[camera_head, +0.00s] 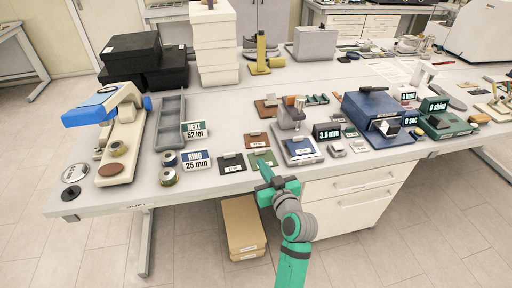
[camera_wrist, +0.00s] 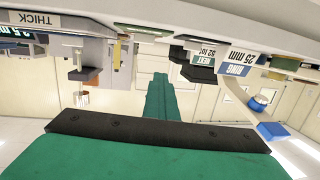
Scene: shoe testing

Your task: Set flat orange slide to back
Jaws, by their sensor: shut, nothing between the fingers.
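A flat orange-brown plate (camera_head: 257,139) with a dark tab lies on the table behind a green plate (camera_head: 263,158). A second brown plate (camera_head: 265,109) lies farther back. I cannot tell which of them is the orange slide. My gripper (camera_head: 265,170) is at the table's front edge, just in front of the green plate, apart from the brown plates. Its fingers are shut and empty. In the wrist view, my green fingers (camera_wrist: 163,85) are pressed together and the picture is upside down.
A black plate (camera_head: 232,163) lies left of the green one, near the ring sign (camera_head: 196,161). A thickness gauge (camera_head: 297,145) stands to the right, beside a blue box device (camera_head: 378,118). A grey divided tray (camera_head: 171,121) lies left. The table's front edge is close.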

